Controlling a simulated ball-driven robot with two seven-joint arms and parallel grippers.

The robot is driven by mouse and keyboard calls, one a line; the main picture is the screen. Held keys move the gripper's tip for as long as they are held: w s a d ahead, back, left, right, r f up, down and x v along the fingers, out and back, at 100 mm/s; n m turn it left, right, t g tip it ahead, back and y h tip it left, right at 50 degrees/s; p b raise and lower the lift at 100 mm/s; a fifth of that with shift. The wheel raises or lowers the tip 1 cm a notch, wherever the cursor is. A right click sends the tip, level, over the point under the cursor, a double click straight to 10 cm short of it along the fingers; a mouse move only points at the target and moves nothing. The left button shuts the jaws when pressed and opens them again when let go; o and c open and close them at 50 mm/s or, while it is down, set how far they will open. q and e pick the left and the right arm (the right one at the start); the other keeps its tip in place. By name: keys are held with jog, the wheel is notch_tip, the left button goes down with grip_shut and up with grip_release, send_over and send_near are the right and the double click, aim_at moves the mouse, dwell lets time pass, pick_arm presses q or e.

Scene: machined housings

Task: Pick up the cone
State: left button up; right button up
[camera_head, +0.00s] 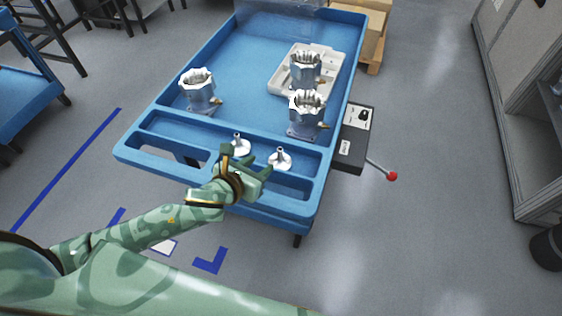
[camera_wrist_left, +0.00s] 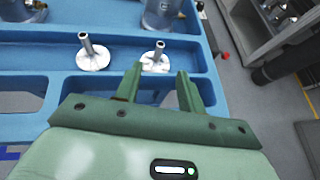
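Two metallic cones with wide round bases and narrow stems stand upright in the front compartments of the blue cart. One cone (camera_head: 280,159) is on the right and the other cone (camera_head: 238,145) is on the left. In the left wrist view the right cone (camera_wrist_left: 155,58) is just beyond my fingertips, and the left cone (camera_wrist_left: 93,56) is off to the left. My left gripper (camera_head: 248,160) is open and empty, close in front of the cones; its two fingers stand apart in the left wrist view (camera_wrist_left: 160,74). My right gripper is not in view.
The blue cart (camera_head: 150,147) has raised rims and dividers around its compartments. Machined housings stand behind the cones: one at left (camera_head: 198,90), one at right (camera_head: 306,112), and one on a white tray (camera_head: 283,84). A control box (camera_head: 350,145) with a red-knobbed lever sits at the right edge.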

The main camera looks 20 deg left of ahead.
aim_at(279, 150)
pick_arm(q)
jog(key=b+x, duration=0.1)
jog(key=x, duration=0.6)
jog(key=shift+b, duration=0.35)
jog(key=b+x, duration=0.2)
jog(key=x, duration=0.3)
jog(key=shift+w+d, duration=0.1)
jog(key=shift+w, duration=0.15)
jog(key=shift+r, duration=0.1)
grip_shut()
